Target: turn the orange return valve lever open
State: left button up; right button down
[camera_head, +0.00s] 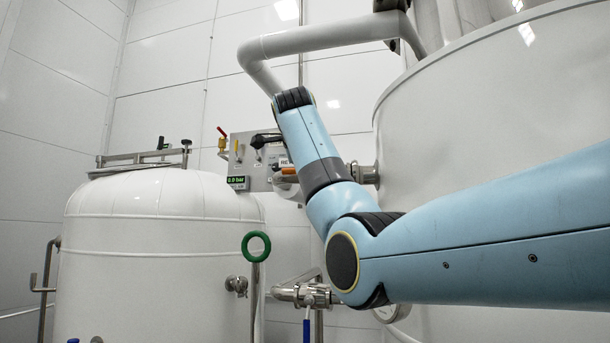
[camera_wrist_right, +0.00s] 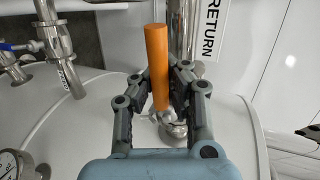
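The orange return valve lever (camera_wrist_right: 157,60) stands upright in the picture in the right wrist view, beside a steel pipe marked RETURN (camera_wrist_right: 208,30). My right gripper (camera_wrist_right: 163,88) has one finger on each side of the lever, closed in on its lower part. The valve body (camera_wrist_right: 172,128) shows below the fingers, partly hidden. In the head view a small orange piece (camera_head: 289,171) shows left of my right arm, next to a partly hidden label. My right gripper is hidden in the head view, and my left gripper is not seen.
A large white tank (camera_head: 490,90) fills the right side, and a smaller white tank (camera_head: 160,220) stands at left. A grey panel (camera_head: 250,155) sits behind. A green ring handle (camera_head: 256,246) and steel pipe fittings (camera_head: 305,295) stand low in the middle. A gauge (camera_wrist_right: 12,165) shows in the wrist view.

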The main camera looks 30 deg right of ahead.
jog(key=c, duration=2)
grip_release()
jog(key=o, duration=0.7)
jog(key=shift+s+a+r, duration=0.2)
jog(key=shift+s, duration=0.05)
jog(key=shift+c, duration=0.2)
jog(key=shift+o, duration=0.4)
jog(key=shift+w+d+f, duration=0.1)
jog(key=shift+d, duration=0.05)
jog(key=v, duration=1.2)
jog(key=shift+w, duration=0.1)
